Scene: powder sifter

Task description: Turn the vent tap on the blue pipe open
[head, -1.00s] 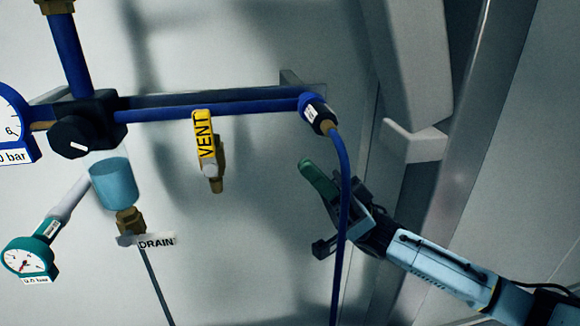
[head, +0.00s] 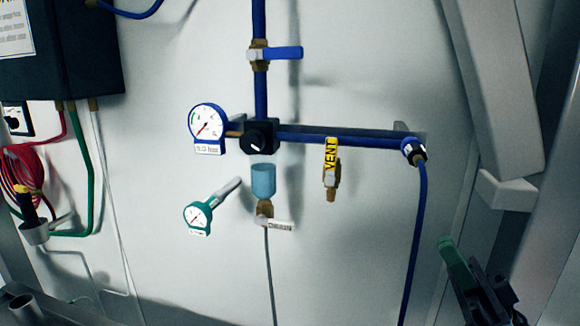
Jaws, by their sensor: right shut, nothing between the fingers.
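The vent tap (head: 331,180) is a small brass valve hanging under the right part of the horizontal blue pipe (head: 350,142). Its yellow lever (head: 331,154), marked VENT, stands upright, in line with the brass body. My right gripper (head: 452,252) is at the lower right, shut and empty, its green tip pointing up and left. It is to the right of and below the tap, clearly apart from it in the picture. Part of its body is cut off by the bottom edge. My left gripper is not in view.
A blue hose (head: 415,230) hangs between the tap and my right gripper. Left of the tap are a blue gauge (head: 207,125), a black knob (head: 256,138), a clear bowl with a drain valve (head: 263,190) and a teal gauge (head: 197,216). A grey post (head: 490,90) stands right.

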